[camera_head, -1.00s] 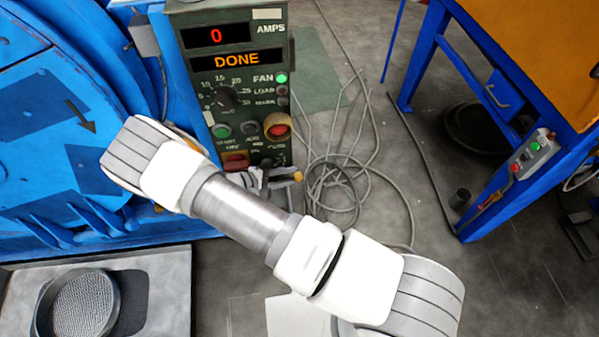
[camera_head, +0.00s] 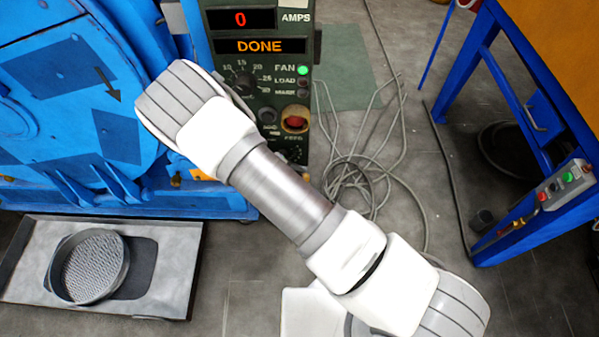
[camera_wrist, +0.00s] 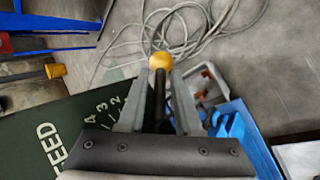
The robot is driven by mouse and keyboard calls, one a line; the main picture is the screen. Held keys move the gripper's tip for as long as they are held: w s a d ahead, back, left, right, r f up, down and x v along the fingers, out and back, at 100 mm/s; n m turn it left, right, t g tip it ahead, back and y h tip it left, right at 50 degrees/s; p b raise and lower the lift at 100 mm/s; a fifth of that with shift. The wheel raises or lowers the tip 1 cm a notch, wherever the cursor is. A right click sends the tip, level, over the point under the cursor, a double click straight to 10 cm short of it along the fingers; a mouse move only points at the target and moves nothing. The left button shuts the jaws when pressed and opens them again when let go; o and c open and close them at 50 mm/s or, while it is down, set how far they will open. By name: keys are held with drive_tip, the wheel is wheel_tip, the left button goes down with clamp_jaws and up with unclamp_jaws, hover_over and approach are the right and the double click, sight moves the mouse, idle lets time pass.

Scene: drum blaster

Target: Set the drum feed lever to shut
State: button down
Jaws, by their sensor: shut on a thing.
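The drum feed lever, a dark rod with a yellow ball knob (camera_wrist: 161,61), shows in the wrist view. My gripper (camera_wrist: 159,88) is shut on its rod, with the knob standing out beyond the fingertips. The lever sits beside a dark green panel face (camera_wrist: 35,128) marked FEED and a number scale, of which 4, 3, 2 and 1 show. The lever's lower end and its pointer are hidden by my gripper. In the head view the green control console (camera_head: 256,28) reads 0 AMPS and DONE, with a green FAN light lit. My arm hides the lever and gripper there.
The blue drum machine (camera_head: 60,130) stands at the left. A tray (camera_head: 170,255) with a round sieve (camera_head: 90,268) lies on the floor below it. Loose grey cables (camera_head: 350,185) coil right of the console. A blue-framed bench (camera_head: 500,130) stands at the right.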

drive_tip(key=shift+s+a+f+y, duration=0.1)
drive_tip(key=shift+a+f+y, duration=0.1)
drive_tip(key=shift+y, duration=0.2)
drive_tip(key=c, duration=0.9)
unclamp_jaws()
drive_tip(key=shift+o, duration=0.2)
drive_tip(key=shift+a+r, duration=0.1)
drive_tip(key=shift+r, duration=0.2)
drive_tip(key=p+v, duration=0.4)
drive_tip(key=v, duration=1.2)
drive_tip(key=shift+s+r, duration=0.25)
drive_tip(key=shift+r, duration=0.05)
drive_tip(key=shift+a, duration=0.15)
